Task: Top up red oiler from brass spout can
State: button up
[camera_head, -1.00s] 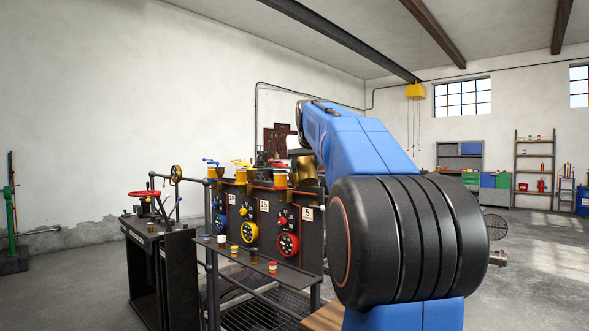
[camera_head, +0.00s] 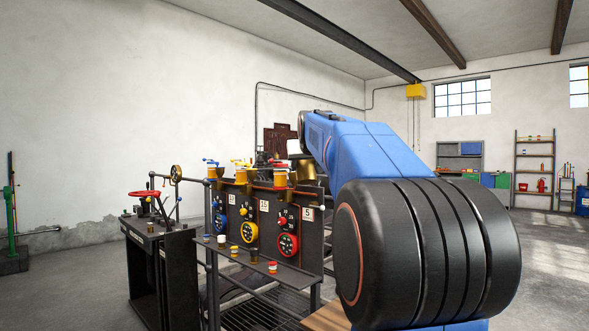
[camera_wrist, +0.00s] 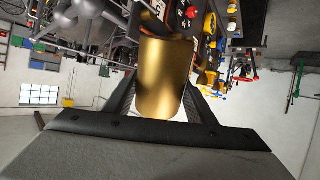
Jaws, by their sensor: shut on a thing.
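My gripper (camera_wrist: 160,88) is shut on the brass spout can (camera_wrist: 163,70), whose smooth gold body fills the middle of the wrist view between the two dark fingers. Its spout cannot be made out. In the head view a brass part of the can (camera_head: 304,172) shows just left of my blue arm, which hides the gripper. The red oiler (camera_head: 280,178), an amber cup with a red top, stands on the dynamo bench close left of the can. I cannot tell the exact gap between them.
Yellow (camera_head: 240,175) and blue (camera_head: 212,171) oilers stand further left along the same bench. Coloured dials are on its front panels. A narrow shelf (camera_head: 265,268) with small caps and cups juts out below. A black stand with a red handwheel (camera_head: 143,193) is at left.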

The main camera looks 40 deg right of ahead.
jog(key=shift+w+d+f+t+h, duration=0.15)
jog(key=shift+f+t+h, duration=0.25)
jog(key=shift+t, duration=0.2)
jog(key=shift+w+d+f+t+h, duration=0.15)
jog(key=shift+f+t+h, duration=0.1)
jog(key=shift+t+h, duration=0.25)
jog(key=shift+w+d+f+m+t+h, duration=0.1)
jog(key=shift+w+f+m+t+h, duration=0.3)
jog(key=shift+t, duration=0.6)
